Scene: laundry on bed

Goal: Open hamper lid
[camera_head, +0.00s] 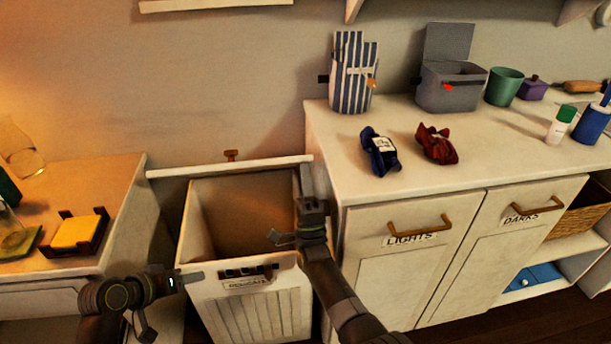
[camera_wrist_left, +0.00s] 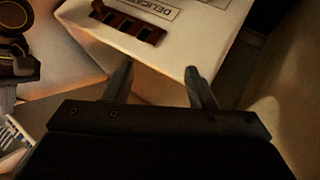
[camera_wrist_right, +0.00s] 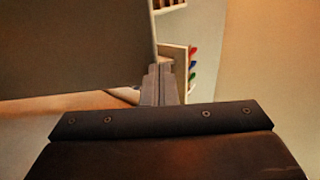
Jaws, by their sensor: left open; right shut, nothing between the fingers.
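The white hamper (camera_head: 250,305) stands between two counters, with a slatted front, a label and a wooden handle. Its lid (camera_head: 230,167) is raised at the back, seen nearly edge-on, with a wooden knob (camera_head: 231,155) behind it. The hamper's dark inside is exposed. My left gripper (camera_head: 192,277) is open and empty by the hamper's front left corner. The label and handle (camera_wrist_left: 130,27) show in the left wrist view.
The right counter (camera_head: 290,130) stands close to the hamper and holds a navy cloth (camera_head: 381,152), a red cloth (camera_head: 437,145), a striped bag (camera_head: 353,75) and a grey box (camera_head: 450,87). The left counter (camera_head: 115,190) holds a tray with yellow pads (camera_head: 78,231).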

